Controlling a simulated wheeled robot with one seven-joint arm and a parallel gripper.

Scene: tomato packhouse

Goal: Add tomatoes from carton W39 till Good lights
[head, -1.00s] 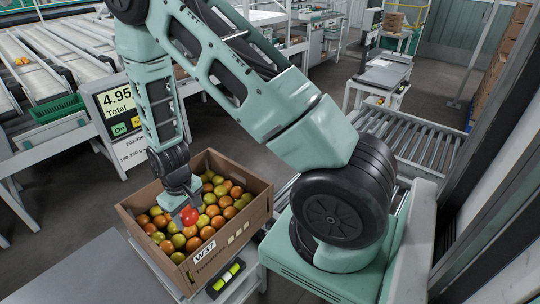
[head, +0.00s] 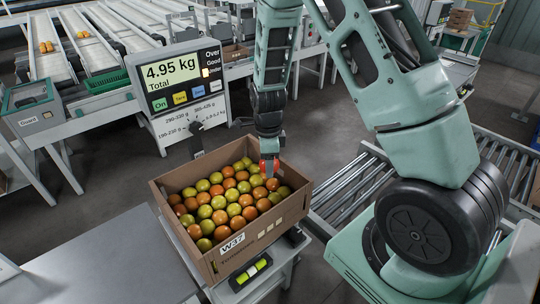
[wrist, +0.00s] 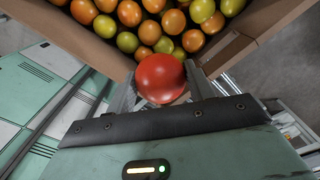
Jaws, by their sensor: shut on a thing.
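My gripper (head: 269,172) is shut on a red tomato (wrist: 160,78), which also shows between the fingers in the head view (head: 266,164). It is above the back right part of an open cardboard carton (head: 207,263) filled with green, yellow and orange tomatoes. The carton's front label reads W37; I see no W39 label. The scale display (head: 174,76) reads 4.95 kg Total. In the wrist view the carton (wrist: 275,25) lies beyond the held tomato.
The carton stands on a pale stand with a small green-yellow indicator (head: 250,271) in front. A grey table (head: 105,270) is at front left. A roller conveyor (head: 345,190) is at right. Sorting lanes (head: 95,40) and a green crate (head: 107,80) are at back left.

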